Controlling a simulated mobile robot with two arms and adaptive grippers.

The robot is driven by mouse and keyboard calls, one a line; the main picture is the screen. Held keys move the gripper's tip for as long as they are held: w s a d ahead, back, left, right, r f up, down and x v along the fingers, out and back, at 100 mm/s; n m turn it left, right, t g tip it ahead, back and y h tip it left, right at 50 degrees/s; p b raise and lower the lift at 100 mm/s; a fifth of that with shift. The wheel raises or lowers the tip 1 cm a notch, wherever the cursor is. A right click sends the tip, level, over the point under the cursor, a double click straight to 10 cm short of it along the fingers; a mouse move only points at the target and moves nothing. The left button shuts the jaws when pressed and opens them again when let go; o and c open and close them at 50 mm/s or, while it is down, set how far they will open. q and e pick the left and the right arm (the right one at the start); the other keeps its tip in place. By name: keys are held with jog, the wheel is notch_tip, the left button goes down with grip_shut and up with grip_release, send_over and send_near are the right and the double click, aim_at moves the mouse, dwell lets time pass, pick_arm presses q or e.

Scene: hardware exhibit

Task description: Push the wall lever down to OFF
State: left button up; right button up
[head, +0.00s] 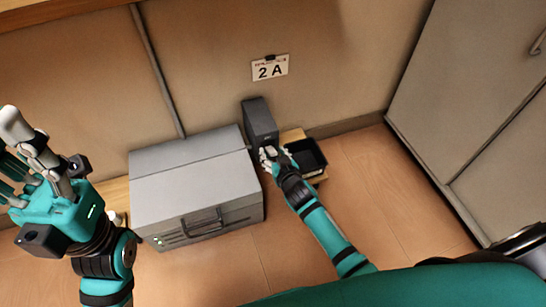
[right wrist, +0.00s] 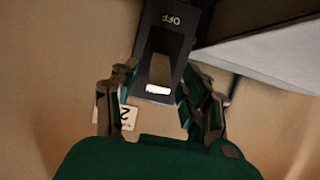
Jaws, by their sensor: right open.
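The wall lever's dark housing (head: 259,118) stands against the tan wall, right of the grey case. In the right wrist view the dark lever plate (right wrist: 174,40) carries an upside-down OFF label near the top edge. A lighter lever with a white tip (right wrist: 158,89) shows on it, the tip at the end away from OFF. My right gripper (head: 270,154) is at the lower front of the housing. Its open fingers (right wrist: 155,95) lie either side of the white tip; contact is unclear. My left gripper (head: 20,145) is raised at the far left, away from the lever, its finger gap unclear.
A grey case (head: 195,180) with a front handle stands left of the lever. A black tray (head: 307,157) lies right of my right gripper. A 2 A sign (head: 270,68) hangs above. A grey cabinet (head: 470,90) stands at right; the floor before it is clear.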

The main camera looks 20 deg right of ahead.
jog(key=shift+w+f, duration=0.15)
jog(key=shift+w, duration=0.3)
grip_shut()
